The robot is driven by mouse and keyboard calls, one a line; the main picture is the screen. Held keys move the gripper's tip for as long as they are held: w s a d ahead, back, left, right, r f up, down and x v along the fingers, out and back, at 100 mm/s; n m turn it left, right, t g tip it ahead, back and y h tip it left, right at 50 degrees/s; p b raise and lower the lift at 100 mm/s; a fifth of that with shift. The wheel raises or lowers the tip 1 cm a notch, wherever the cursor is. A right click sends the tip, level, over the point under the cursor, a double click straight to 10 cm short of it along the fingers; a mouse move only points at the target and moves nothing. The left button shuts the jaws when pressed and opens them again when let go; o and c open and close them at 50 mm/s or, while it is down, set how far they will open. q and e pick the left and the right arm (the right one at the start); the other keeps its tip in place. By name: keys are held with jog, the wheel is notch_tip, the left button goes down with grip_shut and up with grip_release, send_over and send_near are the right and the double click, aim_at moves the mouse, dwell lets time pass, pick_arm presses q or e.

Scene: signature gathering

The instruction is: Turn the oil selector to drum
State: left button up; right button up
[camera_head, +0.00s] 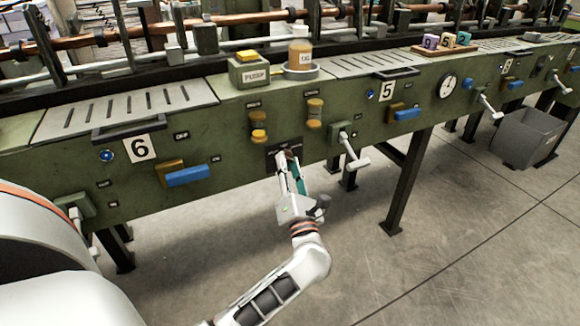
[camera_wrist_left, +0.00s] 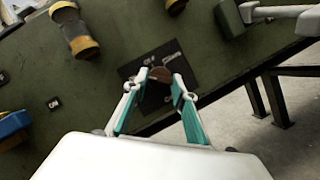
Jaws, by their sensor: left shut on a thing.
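The oil selector shows in the left wrist view as a small dark reddish-brown knob (camera_wrist_left: 160,75) on a black plate (camera_wrist_left: 128,70). Small white labels sit around it, too small to read surely. In the head view the black plate (camera_head: 273,163) is low on the green machine front, and the knob is mostly hidden by my fingers. My left gripper (camera_head: 288,156) reaches up to the plate. In the left wrist view its fingertips (camera_wrist_left: 160,80) are on either side of the knob, shut on it. My right gripper is not in view.
Two yellow-and-brown fittings (camera_head: 314,112) are above the plate. A white-handled lever (camera_head: 352,150) sticks out close to the right. A blue handle (camera_head: 188,175) is to the left. Machine legs (camera_head: 405,185) stand below, with open floor in front.

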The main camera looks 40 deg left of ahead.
pick_arm(q)
jog(key=o, duration=1.1)
jog(key=v, duration=1.2)
